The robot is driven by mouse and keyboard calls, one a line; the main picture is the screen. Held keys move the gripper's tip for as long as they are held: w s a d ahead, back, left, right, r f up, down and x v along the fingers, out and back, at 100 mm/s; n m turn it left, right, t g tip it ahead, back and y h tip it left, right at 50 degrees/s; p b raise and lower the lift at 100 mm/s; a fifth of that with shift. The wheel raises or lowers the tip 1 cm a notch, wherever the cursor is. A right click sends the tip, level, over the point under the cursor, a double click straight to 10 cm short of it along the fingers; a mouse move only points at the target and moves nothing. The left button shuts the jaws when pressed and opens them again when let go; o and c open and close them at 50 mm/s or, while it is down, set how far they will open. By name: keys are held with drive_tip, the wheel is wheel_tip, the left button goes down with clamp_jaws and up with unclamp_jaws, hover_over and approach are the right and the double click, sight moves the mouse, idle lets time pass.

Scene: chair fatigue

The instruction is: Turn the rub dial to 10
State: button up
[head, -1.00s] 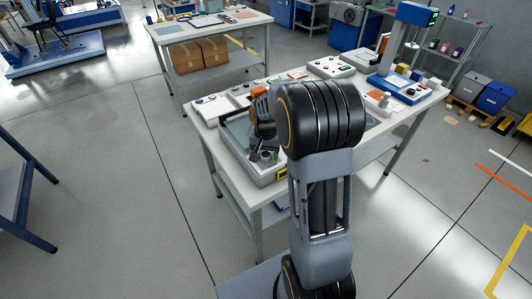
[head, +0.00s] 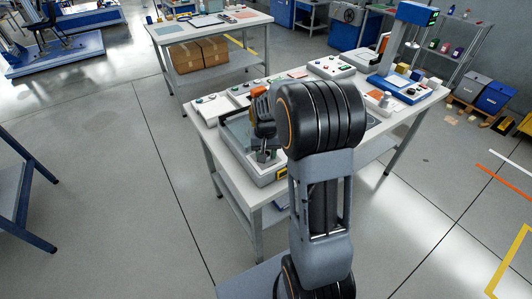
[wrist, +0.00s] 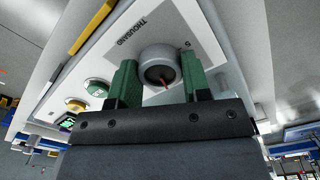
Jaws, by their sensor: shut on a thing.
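The rub dial (wrist: 160,65) is a round grey knob with a dark centre and a red pointer mark. It sits on a pale panel (wrist: 207,42) printed with "THOUSAND" and a "5". My gripper (wrist: 160,84) has one green finger on each side of the knob and is shut on it. The red mark points toward the lower part of the wrist picture. The number it points at, and any 10 on the scale, cannot be read. In the head view my gripper (head: 266,155) is over the near end of the workbench, and the dial cannot be made out.
On the same panel are a green button (wrist: 97,87), a yellowish button (wrist: 76,104) and a small lit display (wrist: 67,123). The workbench (head: 265,194) carries other control boxes and a blue-based machine (head: 402,85) toward its far end.

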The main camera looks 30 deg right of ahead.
drive_tip(key=n, duration=0.4)
drive_tip(key=shift+n, duration=0.3)
drive_tip(key=shift+n+b, duration=0.3)
drive_tip(key=shift+n, duration=1.9)
drive_tip(key=o, duration=0.9)
drive_tip(key=shift+r, duration=0.1)
wheel_tip(320, 180, up, 14)
drive_tip(key=shift+f, duration=0.15)
